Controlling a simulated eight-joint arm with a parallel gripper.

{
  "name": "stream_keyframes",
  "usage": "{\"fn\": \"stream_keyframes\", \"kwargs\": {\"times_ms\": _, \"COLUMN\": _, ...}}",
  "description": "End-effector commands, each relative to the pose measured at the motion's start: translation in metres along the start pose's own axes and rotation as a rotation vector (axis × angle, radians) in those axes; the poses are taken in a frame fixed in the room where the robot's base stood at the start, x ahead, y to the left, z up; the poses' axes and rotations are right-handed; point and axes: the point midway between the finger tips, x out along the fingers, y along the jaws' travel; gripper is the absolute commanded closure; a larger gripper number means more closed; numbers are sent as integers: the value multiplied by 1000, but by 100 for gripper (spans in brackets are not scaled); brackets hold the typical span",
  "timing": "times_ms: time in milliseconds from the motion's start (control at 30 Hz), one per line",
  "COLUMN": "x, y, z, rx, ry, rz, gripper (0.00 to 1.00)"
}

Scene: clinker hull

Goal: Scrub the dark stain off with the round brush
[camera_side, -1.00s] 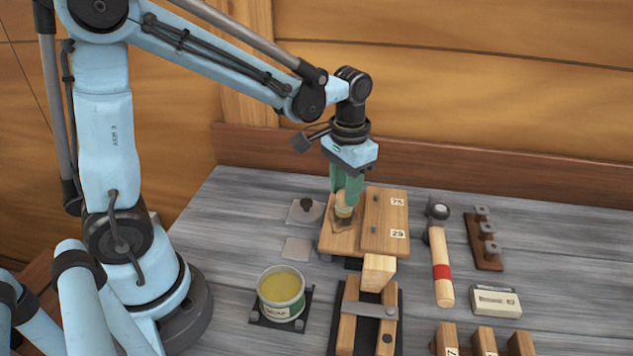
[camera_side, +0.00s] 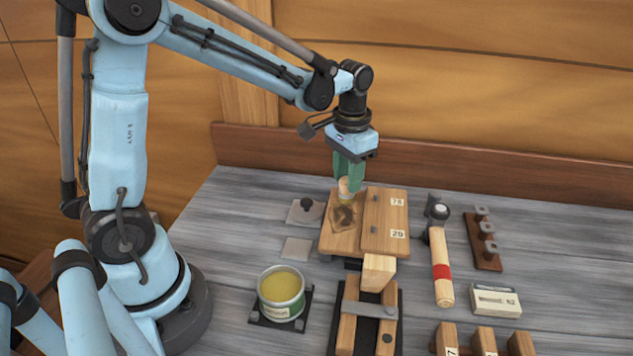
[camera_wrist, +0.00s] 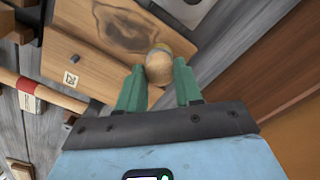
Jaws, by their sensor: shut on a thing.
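My gripper (camera_side: 349,180) is shut on the round brush (camera_side: 347,187), whose pale wooden top shows between the green fingers. In the wrist view the brush (camera_wrist: 159,65) sits between both fingertips. The dark stain (camera_side: 344,215) is a brown patch on the left wooden board (camera_side: 336,243). It also shows in the wrist view (camera_wrist: 124,27), just beyond the brush. The brush is at the far edge of the stain in the side view. I cannot tell whether its bristles touch the board.
A raised board (camera_side: 385,215) with number tags stands right of the stained one. A tin of yellow paste (camera_side: 281,293) stands front left. A mallet (camera_side: 441,265), a peg rack (camera_side: 485,240) and a small box (camera_side: 495,300) lie right. A wooden clamp (camera_side: 368,312) is in front.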

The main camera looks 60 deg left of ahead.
Motion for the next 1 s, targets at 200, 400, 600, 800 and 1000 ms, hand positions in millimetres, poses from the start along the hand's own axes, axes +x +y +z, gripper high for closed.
{"fn": "stream_keyframes", "kwargs": {"times_ms": 200, "x": 0, "y": 9, "z": 8, "rx": 1, "ry": 0, "rz": 0, "gripper": 97}}
{"fn": "stream_keyframes", "kwargs": {"times_ms": 400, "x": 0, "y": 16, "z": 16, "rx": 1, "ry": 0, "rz": 1, "gripper": 97}}
{"fn": "stream_keyframes", "kwargs": {"times_ms": 600, "x": 0, "y": 23, "z": 23, "rx": 2, "ry": 0, "rz": 1, "gripper": 97}}
{"fn": "stream_keyframes", "kwargs": {"times_ms": 800, "x": 0, "y": 30, "z": 30, "rx": 1, "ry": 0, "rz": 1, "gripper": 97}}
{"fn": "stream_keyframes", "kwargs": {"times_ms": 1000, "x": 0, "y": 37, "z": 37, "rx": 2, "ry": 0, "rz": 1, "gripper": 97}}
